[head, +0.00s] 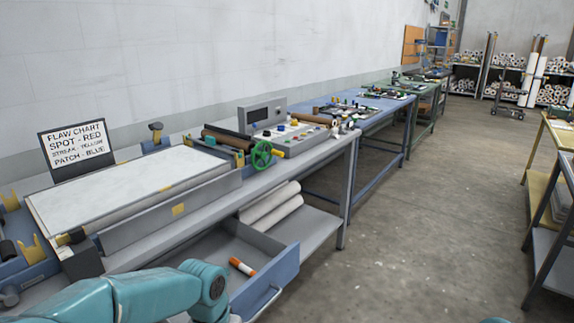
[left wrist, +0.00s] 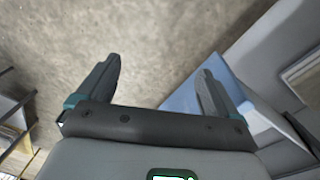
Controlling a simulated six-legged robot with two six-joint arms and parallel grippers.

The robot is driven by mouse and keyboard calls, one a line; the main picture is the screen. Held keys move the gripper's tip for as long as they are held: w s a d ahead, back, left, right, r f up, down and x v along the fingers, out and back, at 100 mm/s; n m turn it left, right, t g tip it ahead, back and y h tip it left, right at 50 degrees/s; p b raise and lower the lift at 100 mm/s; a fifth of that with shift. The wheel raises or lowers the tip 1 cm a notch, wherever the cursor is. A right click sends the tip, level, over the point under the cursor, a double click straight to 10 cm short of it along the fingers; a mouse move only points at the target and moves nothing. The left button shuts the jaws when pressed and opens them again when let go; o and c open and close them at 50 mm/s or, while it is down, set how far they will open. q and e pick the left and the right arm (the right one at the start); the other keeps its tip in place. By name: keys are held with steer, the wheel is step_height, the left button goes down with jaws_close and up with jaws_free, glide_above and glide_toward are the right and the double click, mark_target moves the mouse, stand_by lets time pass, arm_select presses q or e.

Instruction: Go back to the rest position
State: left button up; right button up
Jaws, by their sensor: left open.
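My left arm (head: 150,295) comes in from the lower left of the head view, in front of the bench; its gripper is not clearly seen there. In the left wrist view my left gripper (left wrist: 158,80) is open, with its two dark fingers wide apart and nothing between them. Concrete floor shows beyond the fingers, and a blue surface shows behind the right finger. My right gripper is in no view.
An open drawer (head: 284,262) juts from the bench close to my left arm, holding an orange-and-white cylinder (head: 242,267). White rolls (head: 270,205) lie on the lower shelf. A flaw chart (head: 77,148) stands behind the press bed (head: 130,180).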

arm_select(q)
steer(key=s+d+f+n+h+p, duration=0.25)
steer(key=s+f, duration=0.55)
steer(key=f, duration=0.5)
steer(key=s+a+f+n+p, duration=0.1)
steer(key=s+f, duration=0.1)
steer(key=s, duration=0.4)
steer(key=s+f+n+p, duration=0.1)
steer(key=s+f, duration=0.2)
steer(key=s, duration=0.2)
steer(key=shift+s+a+t+h+p, duration=0.3)
steer(key=shift+s+a+h+p, duration=0.05)
steer(key=shift+a+p, duration=0.05)
steer(key=shift+r+n, duration=0.1)
steer(key=shift+n, duration=0.15)
